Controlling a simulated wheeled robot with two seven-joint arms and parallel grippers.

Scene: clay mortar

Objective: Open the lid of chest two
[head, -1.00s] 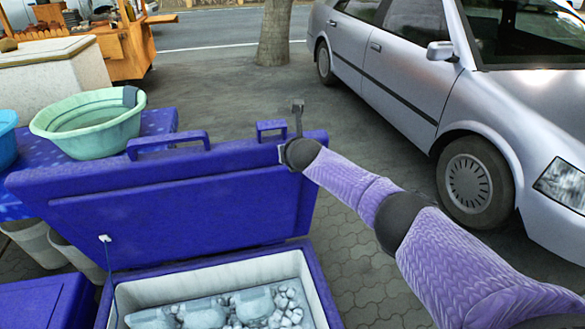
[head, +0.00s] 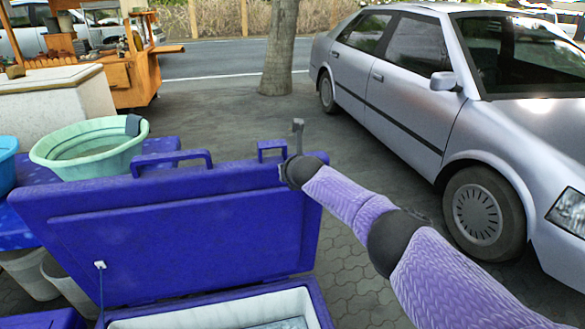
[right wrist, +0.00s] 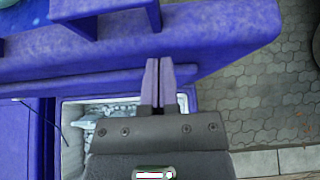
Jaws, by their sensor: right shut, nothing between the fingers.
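The blue chest lid (head: 190,235) stands raised and nearly upright in the head view, with two handles (head: 172,160) along its top edge. Below it is the open chest (head: 320,308) with a pale inner rim; its contents are mostly cut off there. My right gripper (head: 298,130) is at the lid's top right corner. In the right wrist view its two fingers (right wrist: 160,75) are closed together, in front of the blue lid (right wrist: 215,50), with nothing between them. The open chest with pale contents (right wrist: 90,125) shows below left. My left gripper is not in view.
A silver car (head: 430,100) stands to the right. A green basin (head: 90,145) sits on a blue-covered table at left. A tree trunk (head: 279,50) and an orange cart (head: 130,55) are behind. Paving between lid and car is clear.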

